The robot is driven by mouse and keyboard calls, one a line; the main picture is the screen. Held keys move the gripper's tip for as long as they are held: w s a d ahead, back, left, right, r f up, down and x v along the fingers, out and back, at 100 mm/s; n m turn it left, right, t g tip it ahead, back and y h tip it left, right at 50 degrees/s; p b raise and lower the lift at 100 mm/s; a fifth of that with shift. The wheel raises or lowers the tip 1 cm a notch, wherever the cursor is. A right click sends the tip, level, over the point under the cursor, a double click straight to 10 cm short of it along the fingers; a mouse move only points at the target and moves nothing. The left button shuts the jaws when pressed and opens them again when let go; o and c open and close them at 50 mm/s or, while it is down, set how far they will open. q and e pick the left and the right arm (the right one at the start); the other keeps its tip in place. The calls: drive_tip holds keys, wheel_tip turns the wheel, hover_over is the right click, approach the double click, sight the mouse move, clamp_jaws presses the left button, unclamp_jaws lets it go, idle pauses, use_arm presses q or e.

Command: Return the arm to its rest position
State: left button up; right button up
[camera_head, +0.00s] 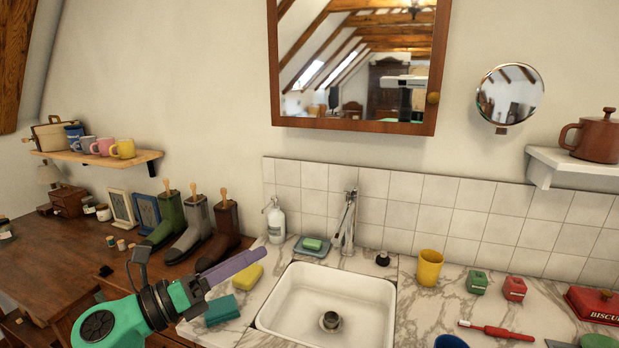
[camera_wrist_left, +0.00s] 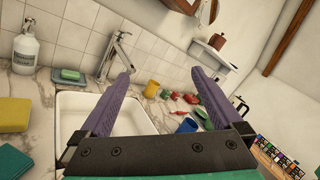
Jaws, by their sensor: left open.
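My left arm comes in from the lower left in the head view. Its left gripper (camera_head: 236,266) has purple fingers and hangs in the air over the counter, just left of the white sink (camera_head: 300,320). In the left wrist view the left gripper (camera_wrist_left: 160,92) has its two fingers spread wide apart with nothing between them. The sink (camera_wrist_left: 85,104) shows behind the left finger in that view. My right gripper is in neither view.
A yellow sponge (camera_head: 243,277) and a teal sponge (camera_head: 222,310) lie close to the left gripper. Several boots (camera_head: 192,230) stand behind it. A faucet (camera_head: 346,225), soap bottle (camera_head: 275,220) and yellow cup (camera_head: 429,268) stand around the sink. A wooden table (camera_head: 60,255) is at left.

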use_arm(q)
drive_tip(key=w+a+f+n+t+y, duration=0.25)
drive_tip(key=a+n+t+y, duration=0.65)
drive_tip(key=n, duration=0.9)
drive_tip(key=s+a+f+n+g+y, duration=0.1)
drive_tip(key=a+f+n+g+y, duration=0.25)
drive_tip(key=f+n, duration=0.25)
drive_tip(key=s+a+f+n+g+y, duration=0.2)
drive_tip(key=a+f+n+g+y, duration=0.1)
drive_tip(key=f+n+y, duration=0.25)
drive_tip(key=s+d+f+n+g+h, duration=0.35)
drive_tip(key=s+f+n+g, duration=0.6)
drive_tip(key=s+f, duration=0.85)
drive_tip(key=s+f+m+g, duration=0.1)
drive_tip(key=s+f+g, duration=0.1)
drive_tip(key=f, duration=1.1)
drive_tip(key=s+f+m+g, duration=0.1)
drive_tip(key=s+f, duration=0.2)
drive_tip(key=f, duration=1)
drive_tip(key=s+a+f+g, duration=0.1)
drive_tip(key=s+a+f, duration=0.1)
drive_tip(key=s+f, duration=1)
drive_tip(key=s, duration=0.3)
drive_tip(key=shift+a+y, duration=0.2)
drive_tip(key=shift+y, duration=0.15)
